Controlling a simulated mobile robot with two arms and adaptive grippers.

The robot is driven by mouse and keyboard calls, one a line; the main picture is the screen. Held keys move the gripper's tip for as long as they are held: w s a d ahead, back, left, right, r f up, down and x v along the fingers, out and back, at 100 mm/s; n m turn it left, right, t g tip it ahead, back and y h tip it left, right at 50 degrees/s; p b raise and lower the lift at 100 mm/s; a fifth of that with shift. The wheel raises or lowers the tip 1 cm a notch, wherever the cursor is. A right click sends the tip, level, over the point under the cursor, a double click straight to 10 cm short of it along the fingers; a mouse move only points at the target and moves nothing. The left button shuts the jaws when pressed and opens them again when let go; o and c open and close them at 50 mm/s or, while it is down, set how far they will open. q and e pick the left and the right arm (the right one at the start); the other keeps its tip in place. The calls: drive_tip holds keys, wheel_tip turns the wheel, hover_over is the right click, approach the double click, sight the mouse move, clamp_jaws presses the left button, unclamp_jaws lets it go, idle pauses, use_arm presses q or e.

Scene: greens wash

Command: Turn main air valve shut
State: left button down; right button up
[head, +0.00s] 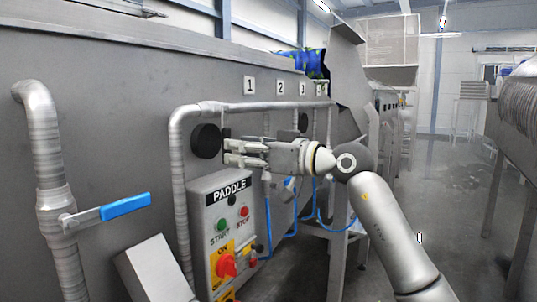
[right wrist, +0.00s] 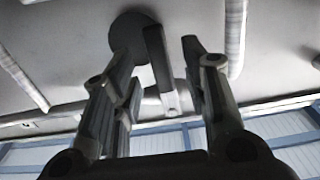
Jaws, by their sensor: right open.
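A dark round valve body (head: 206,141) sits on the grey machine wall, beside the bend of a pipe. It also shows in the right wrist view (right wrist: 128,32), with a flat bar-like handle (right wrist: 157,58) standing out from it, dark with a pale end. My right gripper (head: 229,152) is open just right of the valve body. In the right wrist view its fingers stand on either side of the handle, with a visible gap on the right. Contact on the left cannot be told. No label for the air valve is readable. My left gripper is not in view.
A PADDLE control box (head: 229,232) with buttons and a red knob (head: 227,264) is below the gripper. A blue-handled lever (head: 125,206) is on a pipe (head: 52,190) at left. Number plates (head: 249,86) mark the wall. The floor aisle (head: 440,190) at right is open.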

drive_tip(key=v, duration=0.7)
drive_tip(key=shift+f, duration=0.1)
